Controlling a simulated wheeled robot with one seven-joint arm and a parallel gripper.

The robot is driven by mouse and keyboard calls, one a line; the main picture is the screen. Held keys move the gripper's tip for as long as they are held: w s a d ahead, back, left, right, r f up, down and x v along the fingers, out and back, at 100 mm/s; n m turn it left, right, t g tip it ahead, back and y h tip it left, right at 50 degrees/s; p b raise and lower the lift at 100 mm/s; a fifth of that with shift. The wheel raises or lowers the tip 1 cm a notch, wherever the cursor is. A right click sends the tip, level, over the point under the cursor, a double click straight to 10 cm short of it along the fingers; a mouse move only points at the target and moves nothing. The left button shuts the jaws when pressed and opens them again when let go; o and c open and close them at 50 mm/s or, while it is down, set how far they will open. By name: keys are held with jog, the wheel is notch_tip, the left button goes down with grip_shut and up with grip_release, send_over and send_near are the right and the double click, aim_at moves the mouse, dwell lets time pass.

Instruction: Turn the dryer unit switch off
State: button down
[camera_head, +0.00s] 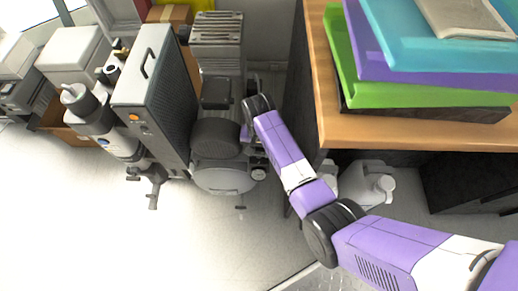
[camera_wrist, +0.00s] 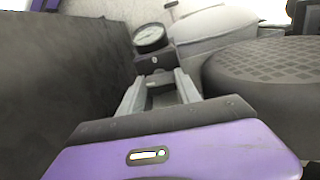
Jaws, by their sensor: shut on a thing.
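My gripper (camera_wrist: 160,82) shows in the wrist view, its two grey fingers close together on a small dark block (camera_wrist: 155,62) just below a round pressure gauge (camera_wrist: 150,38). I cannot tell whether this block is the dryer unit switch; the fingers partly hide it. In the head view my arm reaches down between the compressor (camera_head: 222,170) and the wooden desk, and the fingertips are mostly hidden there. A tall grey ribbed unit with a handle (camera_head: 160,95), perhaps the dryer unit, stands left of the compressor. It has a small orange spot (camera_head: 133,118) on its narrow side.
A dark ribbed round cover (camera_wrist: 262,70) is close on the right of my gripper, and a dark flat surface (camera_wrist: 60,75) is close on its left. The wooden desk (camera_head: 400,132) with stacked folders stands right of my arm. A white jug (camera_head: 370,185) is under it. The front floor is open.

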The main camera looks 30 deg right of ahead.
aim_at(259, 153)
jog(key=m+p, duration=0.3)
jog(key=m, duration=0.1)
jog(key=shift+r, duration=0.2)
jog(key=m+p, duration=0.2)
jog(key=m, duration=0.2)
jog(key=shift+m, duration=0.3)
jog(key=m+p, duration=0.1)
jog(key=m, duration=0.3)
jog(key=shift+f+m, duration=0.1)
jog(key=shift+m, duration=0.2)
jog(key=shift+m+p, duration=0.55)
jog(key=shift+m, duration=1.25)
jog(key=shift+d+f, duration=0.1)
jog(key=c, duration=0.8)
grip_release()
jog(key=shift+c, duration=0.2)
notch_tip(259, 153, up, 8)
jog(key=p, duration=0.2)
jog(key=shift+f+p, duration=0.1)
jog(key=shift+p, duration=0.2)
